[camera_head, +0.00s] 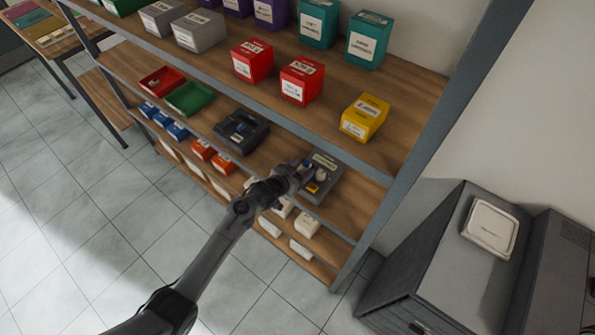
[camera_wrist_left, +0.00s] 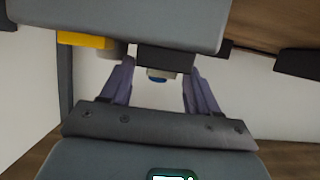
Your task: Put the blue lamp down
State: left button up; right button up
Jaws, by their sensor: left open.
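My left gripper (camera_head: 299,172) is at the grey device (camera_head: 325,181) on the lower shelf, at that shelf's right end. In the left wrist view the gripper (camera_wrist_left: 157,72) is open, with one finger on each side. Between and just beyond the fingertips is a small blue piece with a pale end, which looks like the blue lamp (camera_wrist_left: 157,75). It is against a dark block (camera_wrist_left: 166,58) on the grey device (camera_wrist_left: 140,20). I see gaps between the lamp and both fingers. How firmly it sits in the block cannot be told. My right gripper is not in view.
A yellow block (camera_wrist_left: 84,40) and a grey cylinder sit beside the dark block. A dark case (camera_head: 241,131) is left of the device. The upper shelf (camera_head: 330,122) overhangs it, with a yellow box (camera_head: 365,117) above. A blue-grey post (camera_head: 420,130) stands to the right.

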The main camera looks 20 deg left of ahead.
pick_arm(q)
jog(key=shift+s+a+r, duration=0.1)
jog(key=shift+s, duration=0.1)
jog(key=s+a+r+g+y, duration=0.1)
jog(key=s+a+g+y, duration=0.1)
jog(key=s, duration=2.2)
jog(key=shift+r+n+g+y, duration=0.25)
jog(key=shift+n+g+y, duration=0.2)
jog(key=shift+g, duration=0.75)
jog(key=s+r+g, duration=0.1)
jog(key=s, duration=0.4)
jog(key=s+g, duration=0.2)
jog(key=s, duration=0.3)
jog(key=s+r+g+y, duration=0.1)
jog(key=s, duration=0.4)
jog(key=shift+s+a+r+n+g, duration=0.1)
jog(key=shift+s+r+n+g, duration=0.15)
jog(key=shift+r+g, duration=0.15)
jog(key=shift+w, duration=0.1)
